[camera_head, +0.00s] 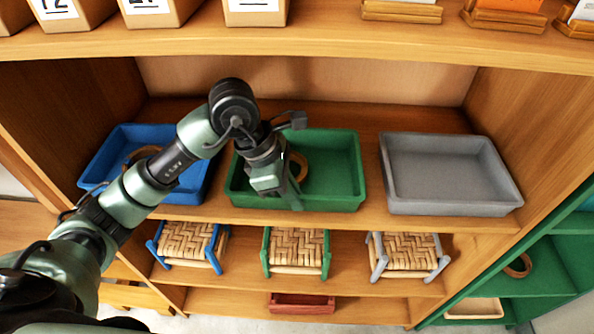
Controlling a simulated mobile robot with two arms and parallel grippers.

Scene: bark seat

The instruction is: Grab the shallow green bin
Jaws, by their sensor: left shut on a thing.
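The shallow green bin (335,178) sits on the middle shelf between a blue bin and a grey bin. A brown ring (299,165) lies in it, partly hidden by my gripper. My left arm reaches in from the left, over the blue bin. My left gripper (290,203) points down at the front wall of the green bin, left of its middle, and is shut on that wall. The fingertips are partly hidden by the gripper body. My right gripper is not in view.
The blue bin (195,187), with a brown ring partly hidden by my arm, stands left. The empty grey bin (450,208) stands right. Small woven stools (296,247) stand on the shelf below. The upper shelf (320,45) overhangs the bins, and a side panel closes the right.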

